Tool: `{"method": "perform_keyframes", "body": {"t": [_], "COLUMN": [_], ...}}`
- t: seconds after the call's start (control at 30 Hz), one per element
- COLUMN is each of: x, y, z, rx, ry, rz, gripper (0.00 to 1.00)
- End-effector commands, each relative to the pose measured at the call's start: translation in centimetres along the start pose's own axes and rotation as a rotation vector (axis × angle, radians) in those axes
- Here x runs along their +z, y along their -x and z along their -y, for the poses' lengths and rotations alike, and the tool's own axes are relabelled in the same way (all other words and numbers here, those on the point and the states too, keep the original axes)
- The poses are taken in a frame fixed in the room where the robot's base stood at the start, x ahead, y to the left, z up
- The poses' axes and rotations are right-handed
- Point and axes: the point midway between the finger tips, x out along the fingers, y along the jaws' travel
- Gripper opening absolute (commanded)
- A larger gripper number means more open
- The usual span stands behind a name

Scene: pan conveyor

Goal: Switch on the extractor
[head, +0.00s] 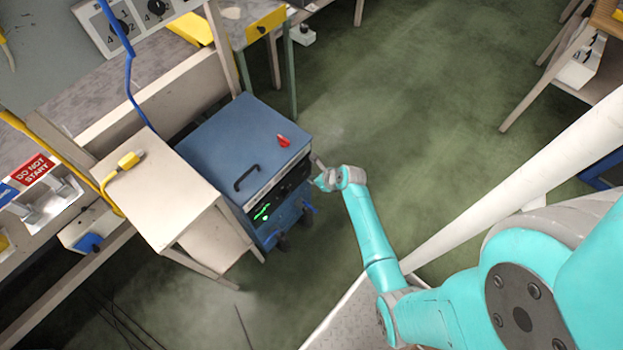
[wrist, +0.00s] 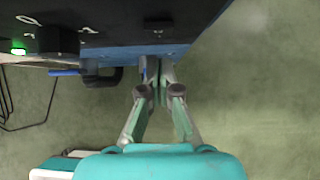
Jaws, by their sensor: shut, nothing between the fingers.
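The extractor appears to be the blue box-shaped unit (head: 227,138) with a black handle on top and a dark front panel with a green light. In the wrist view its black panel (wrist: 115,38) fills the top, with a lit green part (wrist: 18,50), a dark knob (wrist: 57,40) and a small dark switch-like part (wrist: 158,27). My gripper (wrist: 157,70) is shut and empty, its fingertips at the lower edge of the panel, just below the small dark part. I cannot tell whether they touch. In the head view my gripper (head: 316,160) is at the unit's right front corner.
A red object (head: 283,141) lies on top of the unit. A pale small table (head: 150,200) with a yellow connector (head: 130,159) stands at its left. A bench with a "DO NOT START" sign (head: 32,169) is at far left. Green floor (head: 420,100) is clear to the right.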

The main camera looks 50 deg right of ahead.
Motion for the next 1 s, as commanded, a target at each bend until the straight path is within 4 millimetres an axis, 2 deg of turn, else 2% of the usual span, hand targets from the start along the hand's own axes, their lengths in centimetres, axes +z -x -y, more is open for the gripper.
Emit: {"method": "perform_keyframes", "body": {"t": [0.07,0.4,0.6,0.77,1.0], "x": [-0.9,-2.7,-3.3,-3.5,-3.6], "y": [0.1,6.3,8.8,9.7,9.7], "z": [0.1,0.0,-0.1,-0.1,-0.1], "rx": [0.003,0.003,0.004,0.005,0.006], "ry": [-0.002,-0.004,-0.002,-0.002,0.001], "rz": [-0.006,-0.009,-0.011,-0.012,-0.012], "gripper": [0.0,0.0,0.0,0.0,0.0]}}
